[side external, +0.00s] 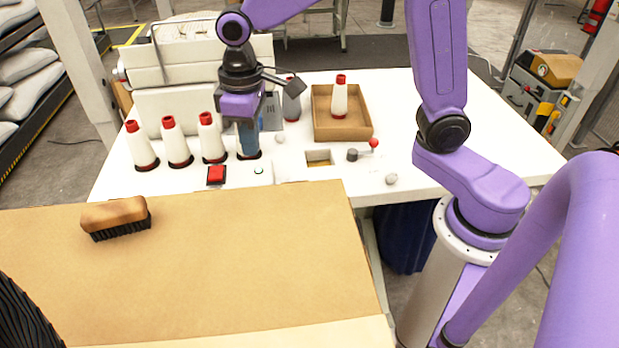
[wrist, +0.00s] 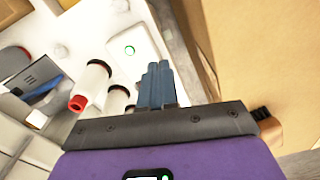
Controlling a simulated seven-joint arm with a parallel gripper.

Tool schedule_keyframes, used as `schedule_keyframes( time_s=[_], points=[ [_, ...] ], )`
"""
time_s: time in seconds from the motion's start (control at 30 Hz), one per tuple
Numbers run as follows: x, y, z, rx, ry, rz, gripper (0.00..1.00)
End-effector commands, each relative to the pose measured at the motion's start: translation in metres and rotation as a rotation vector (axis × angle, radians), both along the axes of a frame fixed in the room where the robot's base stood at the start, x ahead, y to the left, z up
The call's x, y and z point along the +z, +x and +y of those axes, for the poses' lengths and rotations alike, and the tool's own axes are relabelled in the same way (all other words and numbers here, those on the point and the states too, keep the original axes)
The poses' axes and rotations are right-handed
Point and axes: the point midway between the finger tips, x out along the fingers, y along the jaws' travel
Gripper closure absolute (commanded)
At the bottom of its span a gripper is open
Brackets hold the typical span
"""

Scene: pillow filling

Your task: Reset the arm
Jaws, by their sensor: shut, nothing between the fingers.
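My gripper (side external: 248,146) points down over the white table (side external: 420,95), at the right end of a row of white cones with red tops. Its blue-grey fingers are pressed together with nothing between them. The wrist view also shows the shut fingers (wrist: 158,72). A dark round base shows at the fingertips in the side view; I cannot tell whether they touch it. The nearest cone in the row (side external: 209,140) stands just left of my gripper. In the wrist view, a cone (wrist: 95,80) lies left of the fingers, and a green-ringed button (wrist: 130,48) is beyond them.
A red button (side external: 216,174) is near the table's front edge. A cardboard tray (side external: 362,125) holds one cone (side external: 340,97). A red-knobbed lever (side external: 374,143) is right of the gripper. A brush (side external: 115,216) lies on the brown board (side external: 230,280) in front. A sewing machine (side external: 172,105) stands behind.

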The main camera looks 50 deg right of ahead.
Motion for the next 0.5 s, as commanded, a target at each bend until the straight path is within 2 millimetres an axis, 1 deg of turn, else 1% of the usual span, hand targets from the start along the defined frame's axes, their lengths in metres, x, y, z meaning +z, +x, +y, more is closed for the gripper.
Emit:
schedule_keyframes(
  time_s=[0.03, 0.1, 0.27, 0.3, 0.5],
  points=[
    [0.002, -0.016, -0.005, 0.035, 0.002, -0.002, 1.00],
    [0.003, -0.037, -0.012, 0.082, 0.002, -0.003, 1.00],
    [0.003, -0.084, -0.030, 0.195, 0.005, -0.007, 1.00],
    [0.003, -0.096, -0.035, 0.222, 0.006, -0.007, 1.00],
    [-0.002, -0.153, -0.064, 0.357, 0.010, -0.011, 1.00]
  ],
)
